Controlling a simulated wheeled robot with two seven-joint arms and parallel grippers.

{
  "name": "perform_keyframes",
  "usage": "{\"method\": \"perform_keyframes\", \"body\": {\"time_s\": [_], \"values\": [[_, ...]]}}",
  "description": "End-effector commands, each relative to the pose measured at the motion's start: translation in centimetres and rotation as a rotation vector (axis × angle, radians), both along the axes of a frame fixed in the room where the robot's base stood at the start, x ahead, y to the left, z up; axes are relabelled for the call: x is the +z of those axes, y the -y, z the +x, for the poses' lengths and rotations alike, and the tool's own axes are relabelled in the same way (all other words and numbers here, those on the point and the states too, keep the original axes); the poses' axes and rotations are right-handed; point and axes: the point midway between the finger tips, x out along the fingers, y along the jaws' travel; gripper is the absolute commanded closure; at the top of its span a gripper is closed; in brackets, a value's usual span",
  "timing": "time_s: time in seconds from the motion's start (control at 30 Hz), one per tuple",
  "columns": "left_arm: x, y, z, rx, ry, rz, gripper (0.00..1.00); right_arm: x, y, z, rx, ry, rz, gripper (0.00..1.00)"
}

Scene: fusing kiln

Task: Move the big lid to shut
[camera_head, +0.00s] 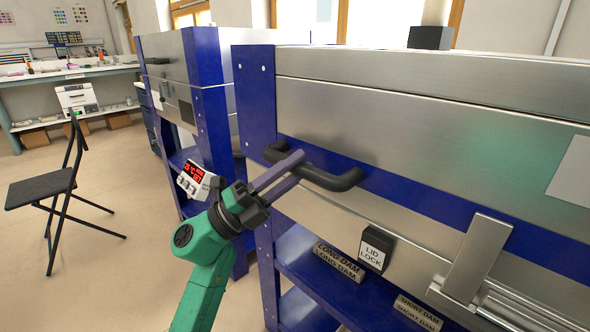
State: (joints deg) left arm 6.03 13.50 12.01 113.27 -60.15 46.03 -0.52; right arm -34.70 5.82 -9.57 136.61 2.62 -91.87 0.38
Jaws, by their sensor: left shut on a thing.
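The big lid (400,115) is the brushed-metal upper part of the large kiln at right. A blue band runs along its lower front. A dark bar handle (338,182) sticks out from the lid's front near its left end. My left gripper (295,164) reaches up from below and is shut on this handle, near its left part. The lid looks low over the kiln body (400,250), but I cannot tell whether any gap is left between them. My right gripper is not in view.
A lid lock box (375,248) and a metal bracket (472,258) are on the kiln's front. Below are labelled dams (338,263) on a blue shelf. A second kiln (165,65) stands behind at left. A folding chair (50,188) stands on open floor.

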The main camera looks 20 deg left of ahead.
Motion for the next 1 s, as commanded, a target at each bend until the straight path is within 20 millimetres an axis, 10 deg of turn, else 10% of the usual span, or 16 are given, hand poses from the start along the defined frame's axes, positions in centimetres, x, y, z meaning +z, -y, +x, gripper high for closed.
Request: {"method": "perform_keyframes", "body": {"time_s": [0.3, 0.33, 0.4, 1.0], "values": [[-1.18, 0.35, 0.31, -0.005, -0.021, 0.014, 1.0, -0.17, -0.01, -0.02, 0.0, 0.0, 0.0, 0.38], [-1.18, 0.35, 0.31, -0.005, -0.021, 0.014, 0.6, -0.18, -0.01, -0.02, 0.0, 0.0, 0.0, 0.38], [-1.16, 0.33, 0.32, -0.004, -0.021, 0.013, 0.38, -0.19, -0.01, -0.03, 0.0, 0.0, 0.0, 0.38], [-1.26, -0.52, -0.3, 0.0, -0.014, 0.005, 0.38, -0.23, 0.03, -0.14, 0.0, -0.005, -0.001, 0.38]]}}
